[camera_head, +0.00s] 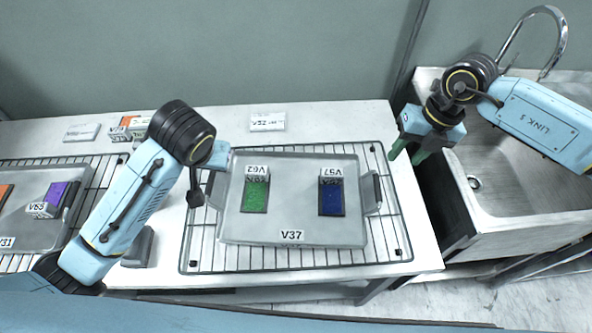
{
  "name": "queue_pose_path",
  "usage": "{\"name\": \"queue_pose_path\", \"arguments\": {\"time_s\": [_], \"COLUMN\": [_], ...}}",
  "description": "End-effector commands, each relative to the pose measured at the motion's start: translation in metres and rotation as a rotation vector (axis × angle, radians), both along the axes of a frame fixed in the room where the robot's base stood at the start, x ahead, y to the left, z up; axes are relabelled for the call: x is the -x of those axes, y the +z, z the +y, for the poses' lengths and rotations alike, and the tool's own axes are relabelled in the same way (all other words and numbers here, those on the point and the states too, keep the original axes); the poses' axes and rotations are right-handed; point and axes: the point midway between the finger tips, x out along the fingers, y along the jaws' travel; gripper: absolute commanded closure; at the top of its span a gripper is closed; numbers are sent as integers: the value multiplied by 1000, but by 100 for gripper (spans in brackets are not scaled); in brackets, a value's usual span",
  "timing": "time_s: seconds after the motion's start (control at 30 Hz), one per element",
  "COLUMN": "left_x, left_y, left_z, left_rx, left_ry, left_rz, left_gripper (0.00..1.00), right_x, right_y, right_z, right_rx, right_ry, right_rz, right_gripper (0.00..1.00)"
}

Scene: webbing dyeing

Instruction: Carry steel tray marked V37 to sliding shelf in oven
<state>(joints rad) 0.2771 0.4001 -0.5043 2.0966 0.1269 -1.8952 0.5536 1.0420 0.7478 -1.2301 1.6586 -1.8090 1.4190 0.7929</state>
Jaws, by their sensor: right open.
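The steel tray marked V37 (290,219) lies on a wire rack (385,219) on the white table. It holds a green webbing piece (255,197) with a V62 tag and a blue piece (331,200) with a V57 tag. The tray has a dark handle at its right end. My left gripper (205,190) is at the tray's left end; its fingers are mostly hidden by my arm. My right gripper (408,156) is open and empty, with green fingertips, beyond the tray's right upper corner. The oven and sliding shelf are not in view.
Another tray (35,228) with purple and orange pieces lies on a second rack at the left. A V52 label card (267,121) and small tagged items (130,125) lie along the back. A steel sink (525,180) with a tap (545,30) stands at the right.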

Motion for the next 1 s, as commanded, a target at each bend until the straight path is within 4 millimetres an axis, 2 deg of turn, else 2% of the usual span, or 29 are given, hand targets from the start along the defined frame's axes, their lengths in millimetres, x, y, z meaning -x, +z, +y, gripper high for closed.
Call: {"name": "queue_pose_path", "arguments": {"time_s": [0.37, 0.53, 0.67, 1.0], "left_x": [0, -3, -9, -34], "left_y": [0, -8, -25, -86], "left_z": [0, 2, 6, 19], "left_rx": [-1, -2, -4, -3], "left_ry": [0, 1, 2, 2], "left_rz": [1, 4, 5, 4], "left_gripper": [58, 58, 58, 58], "right_x": [0, 0, 2, 3], "right_y": [0, -9, -28, -93], "right_z": [-3, -1, 3, 16], "right_rx": [12, 11, 10, 9], "right_ry": [-1, -1, -1, -1], "right_rz": [2, 4, 6, 5], "right_gripper": [59, 59, 59, 59]}}
